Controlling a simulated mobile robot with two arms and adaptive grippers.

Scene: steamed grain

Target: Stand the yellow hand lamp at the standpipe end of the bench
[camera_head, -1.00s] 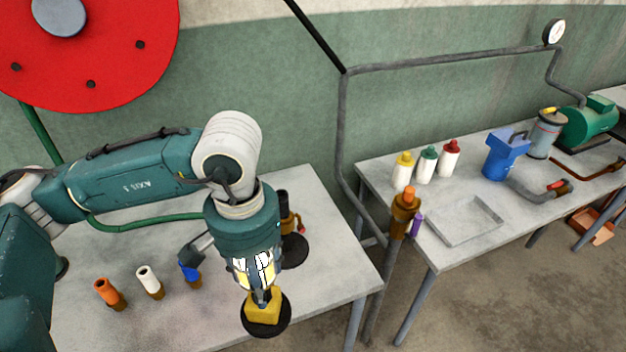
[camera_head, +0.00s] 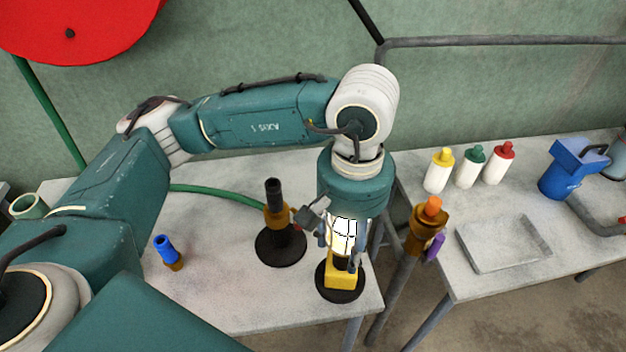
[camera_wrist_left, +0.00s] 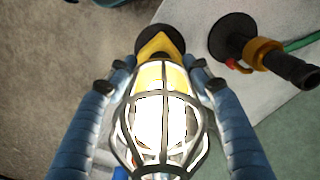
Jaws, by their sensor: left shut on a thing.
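The yellow hand lamp (camera_head: 340,277) has a round dark base, a yellow body and a bright caged bulb. My left gripper (camera_head: 342,250) is shut on it from above, fingers on both sides of the cage. The lamp is upright at the right end of the left bench (camera_head: 225,300), near its front corner. I cannot tell whether its base touches the bench top. In the left wrist view the lamp (camera_wrist_left: 160,45) sits between the two fingers (camera_wrist_left: 160,90). A pipe with a brass and orange head (camera_head: 428,220) stands just right of that bench end. My right gripper is out of view.
A black and brass nozzle on a round dark base (camera_head: 281,247) stands left of the lamp, a green hose (camera_head: 215,190) behind it. A blue-tipped nozzle (camera_head: 168,252) is farther left. The right bench holds bottles (camera_head: 438,172), a metal tray (camera_head: 505,243) and a blue container (camera_head: 570,168).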

